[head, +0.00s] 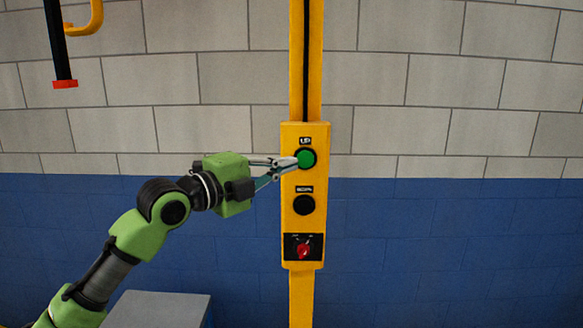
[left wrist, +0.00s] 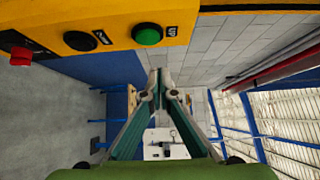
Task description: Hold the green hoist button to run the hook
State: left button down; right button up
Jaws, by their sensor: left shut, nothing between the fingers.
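The green button (head: 307,158), labelled UP, sits at the top of a yellow control box on a yellow post. My left gripper (head: 292,162) reaches in from the left, its closed fingertips at the button's left edge in the head view. In the left wrist view the shut, empty fingers (left wrist: 158,76) point toward the box, and the green button (left wrist: 148,34) shows just beyond the tips. I cannot tell whether they touch it. A yellow hook (head: 95,17) hangs at the upper left, partly cut off by the frame. My right gripper is not in view.
The control box (head: 291,222) also carries a black button (head: 304,205) below the green one and a red rotary knob (head: 304,250) at the bottom. A black bar with a red end (head: 65,84) hangs beside the hook. A grey-topped box (head: 160,308) stands low at left.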

pick_arm(q)
jog(key=v, duration=0.2)
jog(key=b+v, duration=0.2)
jog(key=v, duration=0.1)
jog(key=shift+s+a+f, duration=0.1)
jog(key=shift+a+f, duration=0.3)
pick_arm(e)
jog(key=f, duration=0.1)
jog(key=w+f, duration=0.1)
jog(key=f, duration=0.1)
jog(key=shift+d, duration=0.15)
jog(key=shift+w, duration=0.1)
